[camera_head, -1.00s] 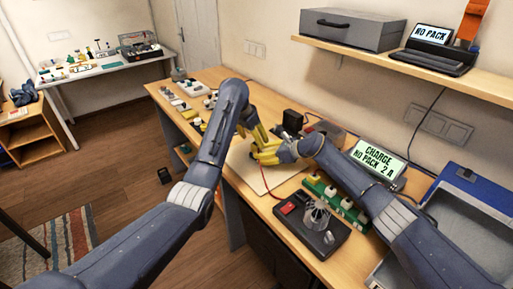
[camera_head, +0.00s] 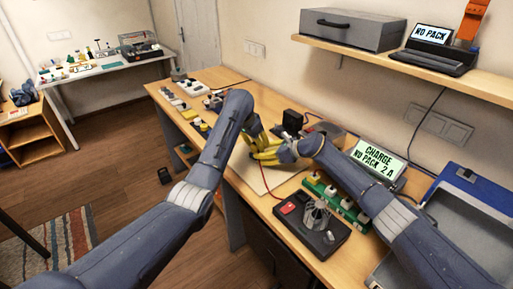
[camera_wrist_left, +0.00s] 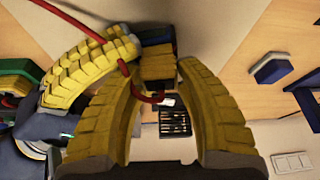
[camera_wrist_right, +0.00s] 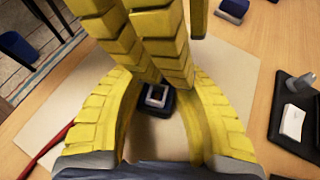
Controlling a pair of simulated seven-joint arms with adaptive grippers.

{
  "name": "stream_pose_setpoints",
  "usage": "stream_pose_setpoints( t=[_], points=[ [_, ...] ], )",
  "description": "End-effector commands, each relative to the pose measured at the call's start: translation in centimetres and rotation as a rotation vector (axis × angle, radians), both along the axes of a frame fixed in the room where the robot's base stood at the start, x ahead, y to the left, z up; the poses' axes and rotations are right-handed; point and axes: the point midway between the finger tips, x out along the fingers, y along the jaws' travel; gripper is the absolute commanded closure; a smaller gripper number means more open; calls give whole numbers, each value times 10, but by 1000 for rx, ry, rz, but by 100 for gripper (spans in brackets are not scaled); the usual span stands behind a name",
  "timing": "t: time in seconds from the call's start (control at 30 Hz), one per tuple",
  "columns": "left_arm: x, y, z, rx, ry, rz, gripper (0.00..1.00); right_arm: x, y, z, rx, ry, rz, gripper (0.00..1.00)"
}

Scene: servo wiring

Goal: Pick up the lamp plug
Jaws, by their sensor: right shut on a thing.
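My right gripper (camera_head: 278,150) is over the pale mat (camera_head: 250,172), right beside the left gripper. In the right wrist view, a dark blue plug-like piece with a white rim (camera_wrist_right: 157,97) shows between my right fingers; I take it for the lamp plug. My right gripper is shut on it, though the contact is partly hidden by yellow fingers. My left gripper (camera_wrist_left: 155,72) has its fingers apart, with nothing clearly held. A red lead (camera_wrist_left: 85,28) crosses the left wrist view to a small white tip (camera_wrist_left: 168,102).
A red-and-black base with a metal holder (camera_head: 312,222), a green terminal strip (camera_head: 338,200) and a charger display (camera_head: 378,160) stand right of the mat. Small parts (camera_head: 190,108) line the table's far left. A shelf (camera_head: 355,58) overhangs the right.

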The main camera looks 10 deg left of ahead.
Motion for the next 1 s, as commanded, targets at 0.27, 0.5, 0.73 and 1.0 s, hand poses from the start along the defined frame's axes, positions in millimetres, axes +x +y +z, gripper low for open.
stream_pose_setpoints(
  t=[0.27, 0.5, 0.73, 1.0],
  points=[
    [0, 0, 0, 0, 0, 0, 98, 0, 0, 0, 0, 0, 0, 83],
    [0, 0, 0, 1, 1, 0, 98, 0, 0, 0, 0, 0, 1, 83],
    [0, 0, 10, 0, -1, 0, 98, 0, 0, 0, 0, 0, 1, 83],
    [1, -1, 54, -1, -3, -1, 98, 0, 0, 0, 0, 0, 0, 83]
  ],
)
